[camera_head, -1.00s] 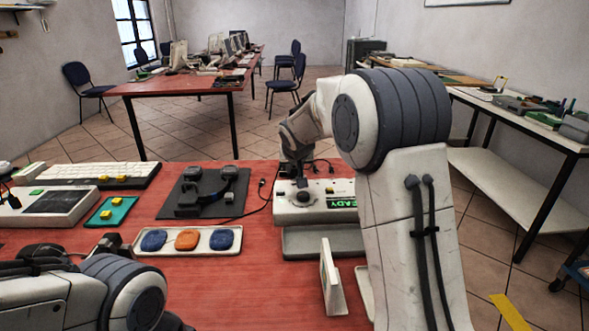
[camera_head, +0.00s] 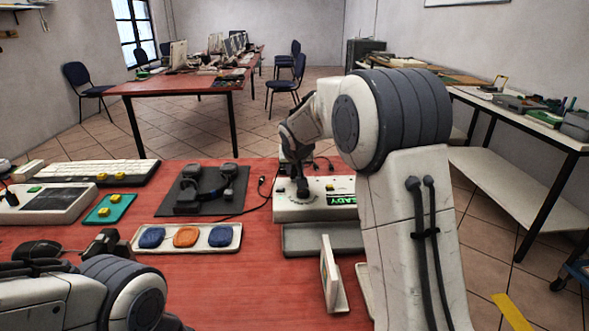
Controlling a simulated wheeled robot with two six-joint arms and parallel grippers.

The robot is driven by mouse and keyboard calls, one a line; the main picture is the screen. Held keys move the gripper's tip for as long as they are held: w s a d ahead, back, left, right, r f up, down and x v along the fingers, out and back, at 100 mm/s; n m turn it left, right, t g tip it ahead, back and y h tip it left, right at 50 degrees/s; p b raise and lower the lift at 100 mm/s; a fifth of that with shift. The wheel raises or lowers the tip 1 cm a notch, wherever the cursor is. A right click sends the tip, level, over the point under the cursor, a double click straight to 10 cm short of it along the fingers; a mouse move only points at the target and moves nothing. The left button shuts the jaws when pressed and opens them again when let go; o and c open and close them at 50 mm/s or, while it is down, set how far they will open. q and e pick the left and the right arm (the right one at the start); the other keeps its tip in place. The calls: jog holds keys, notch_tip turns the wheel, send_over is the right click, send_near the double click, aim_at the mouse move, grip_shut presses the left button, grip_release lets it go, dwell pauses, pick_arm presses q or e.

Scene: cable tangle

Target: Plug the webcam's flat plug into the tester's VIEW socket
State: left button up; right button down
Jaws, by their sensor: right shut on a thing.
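My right gripper (camera_head: 302,193) points down at the tester's top, left of the display. It is shut on a small dark thing that its fingers mostly hide; I cannot tell whether this sits in a socket. The VIEW socket's label cannot be read. I cannot make out the webcam for sure. My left gripper (camera_head: 104,243) is low at the left, short of the button tray; its fingertips are unclear.
A black headset-like thing (camera_head: 187,197) lies on a dark mat, left of the tester. A thin black cable (camera_head: 262,190) runs between them. A tray (camera_head: 232,240) holds blue and orange buttons. A white upright plate (camera_head: 329,275) stands in front. A keyboard (camera_head: 75,170) lies back left.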

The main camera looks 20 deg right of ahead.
jog(key=shift+f+b, duration=0.55)
jog(key=shift+f, duration=0.1)
jog(key=c, duration=0.7)
grip_release()
jog(key=shift+o, duration=0.2)
jog(key=shift+r, duration=0.1)
